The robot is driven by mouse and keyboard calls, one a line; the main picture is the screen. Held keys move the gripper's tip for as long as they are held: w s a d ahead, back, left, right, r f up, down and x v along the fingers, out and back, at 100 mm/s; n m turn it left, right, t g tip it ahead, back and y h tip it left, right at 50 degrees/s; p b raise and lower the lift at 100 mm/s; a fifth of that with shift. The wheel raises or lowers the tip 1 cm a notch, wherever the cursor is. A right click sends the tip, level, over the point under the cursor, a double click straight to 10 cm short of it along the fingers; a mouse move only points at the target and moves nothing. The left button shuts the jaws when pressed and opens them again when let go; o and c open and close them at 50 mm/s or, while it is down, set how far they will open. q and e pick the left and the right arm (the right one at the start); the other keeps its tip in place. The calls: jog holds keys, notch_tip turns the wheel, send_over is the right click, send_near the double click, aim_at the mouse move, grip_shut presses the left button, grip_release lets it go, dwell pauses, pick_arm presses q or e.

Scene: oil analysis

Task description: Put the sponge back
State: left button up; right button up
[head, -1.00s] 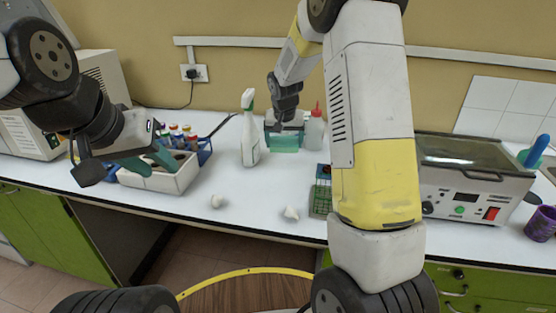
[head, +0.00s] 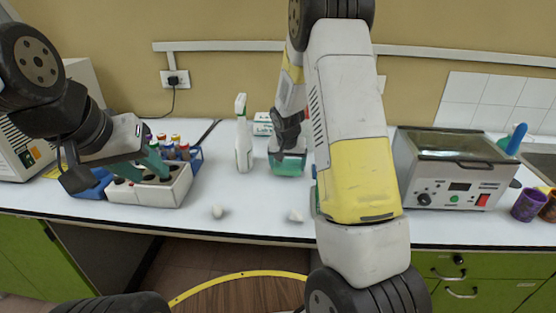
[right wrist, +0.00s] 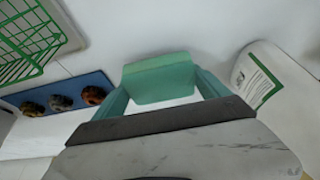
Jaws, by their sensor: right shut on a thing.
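A green sponge (head: 287,165) is held in my right gripper (head: 289,152), just above or on the white counter; I cannot tell if it touches. In the right wrist view the sponge (right wrist: 160,78) sits between the two teal fingers of my right gripper (right wrist: 162,84), which are shut on it. My left gripper (head: 145,163) is at the left, over the white box of bottles. Its teal fingers look apart, with nothing seen between them.
A white spray bottle (head: 243,145) stands left of the sponge, and a white box (head: 263,124) stands behind it. A white rack box (head: 150,195) holds bottles. A heating bath (head: 450,170) stands right. A green wire rack (right wrist: 28,40) shows in the wrist view.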

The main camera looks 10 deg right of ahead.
jog(key=shift+f, duration=0.8)
jog(key=shift+f, duration=0.1)
jog(key=o, duration=1.2)
jog(key=shift+c, duration=0.2)
